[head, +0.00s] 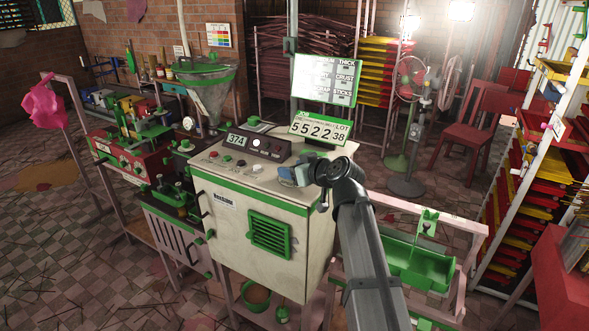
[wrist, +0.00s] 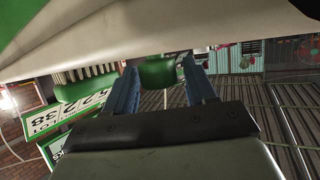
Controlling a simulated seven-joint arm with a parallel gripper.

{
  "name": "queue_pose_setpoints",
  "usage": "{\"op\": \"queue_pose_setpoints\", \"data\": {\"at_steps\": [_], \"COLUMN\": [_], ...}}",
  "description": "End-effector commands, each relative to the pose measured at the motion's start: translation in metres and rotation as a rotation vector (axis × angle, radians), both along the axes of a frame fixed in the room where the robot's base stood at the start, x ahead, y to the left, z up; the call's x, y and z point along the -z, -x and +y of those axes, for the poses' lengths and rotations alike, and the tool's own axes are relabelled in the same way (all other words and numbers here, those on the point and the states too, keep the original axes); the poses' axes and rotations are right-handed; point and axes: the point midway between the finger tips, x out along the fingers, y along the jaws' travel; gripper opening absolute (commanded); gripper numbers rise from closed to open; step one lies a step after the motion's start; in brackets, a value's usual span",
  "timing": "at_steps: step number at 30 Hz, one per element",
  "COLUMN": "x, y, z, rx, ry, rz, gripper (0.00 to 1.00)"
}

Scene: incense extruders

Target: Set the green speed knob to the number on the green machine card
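The cream machine (head: 240,215) with green trim stands in the middle of the head view. My gripper (head: 292,177) is low over the right end of its top panel. In the wrist view its two blue fingers (wrist: 160,66) are apart. A rounded green part (wrist: 157,73), perhaps the speed knob, shows between the fingertips against the cream surface; I cannot tell whether they touch it. In the head view my gripper hides that spot. A green-edged card (head: 320,128) reads 5522, LOT 38. A white board (head: 325,79) above has words including THICK, CRUST and STICKS; its finer text is unreadable.
A black display box (head: 258,145) reading about 374 and several coloured buttons (head: 228,162) are on the panel left of my gripper. A green hopper (head: 205,90) stands behind left. A green tray (head: 420,262) is at the right. Racks and a red chair (head: 470,125) stand farther off.

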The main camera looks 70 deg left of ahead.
Motion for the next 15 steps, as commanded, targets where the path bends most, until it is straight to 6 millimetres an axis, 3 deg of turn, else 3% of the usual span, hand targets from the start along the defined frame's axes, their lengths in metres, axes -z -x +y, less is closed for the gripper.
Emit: {"op": "queue_pose_setpoints", "data": {"at_steps": [10, 15], "x": [-0.001, -0.007], "y": [-0.001, -0.006], "z": [-0.002, -0.017], "rx": [0.001, 0.001], "ry": [-0.001, -0.002], "rz": [0.000, 0.000], "gripper": [0.61, 0.61]}}
